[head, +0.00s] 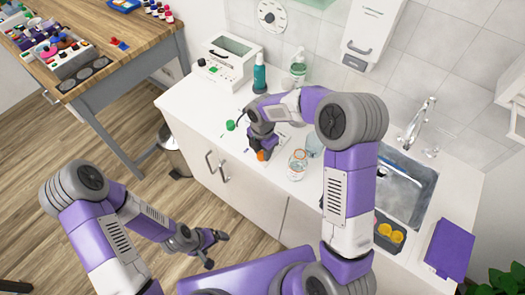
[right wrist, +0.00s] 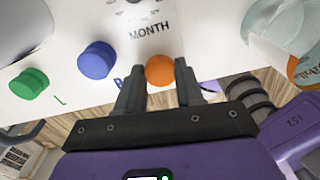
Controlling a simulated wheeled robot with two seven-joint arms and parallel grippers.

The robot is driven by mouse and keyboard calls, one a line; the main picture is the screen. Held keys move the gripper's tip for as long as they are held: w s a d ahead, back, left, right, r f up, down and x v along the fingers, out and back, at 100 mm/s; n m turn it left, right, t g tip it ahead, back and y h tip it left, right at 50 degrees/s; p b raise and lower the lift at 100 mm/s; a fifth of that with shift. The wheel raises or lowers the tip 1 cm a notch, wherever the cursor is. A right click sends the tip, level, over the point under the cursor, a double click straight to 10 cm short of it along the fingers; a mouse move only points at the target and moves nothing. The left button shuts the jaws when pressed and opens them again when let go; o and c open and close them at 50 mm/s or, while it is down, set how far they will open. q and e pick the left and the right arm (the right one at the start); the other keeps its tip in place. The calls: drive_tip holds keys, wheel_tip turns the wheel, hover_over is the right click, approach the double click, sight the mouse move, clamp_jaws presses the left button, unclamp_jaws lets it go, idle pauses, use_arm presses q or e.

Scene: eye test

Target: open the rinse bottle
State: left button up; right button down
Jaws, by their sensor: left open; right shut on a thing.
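My right gripper (right wrist: 158,82) is shut on a round orange cap-like piece (right wrist: 160,69) at the counter's front edge; in the head view the orange piece (head: 261,155) shows just below the fingers. I cannot tell whether it sits on a bottle. My left gripper (head: 216,249) is open and empty, low in front of the counter. No bottle is readably labelled as rinse.
Green (right wrist: 30,83) and blue (right wrist: 96,60) round pieces stand left of the orange one, beside a sheet marked MONTH (right wrist: 150,30). A clear jar (head: 297,166) is close right of my right gripper. A sink (head: 405,190) lies further right. A white device (head: 222,65) stands back left.

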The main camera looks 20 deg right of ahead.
sight(262, 154)
drive_tip(key=shift+f, duration=0.15)
drive_tip(key=c, duration=0.7)
unclamp_jaws()
drive_tip(key=shift+r, duration=0.3)
wheel_tip(262, 154, up, 12)
drive_tip(key=shift+f+p, duration=0.1)
drive_tip(key=shift+p, duration=1)
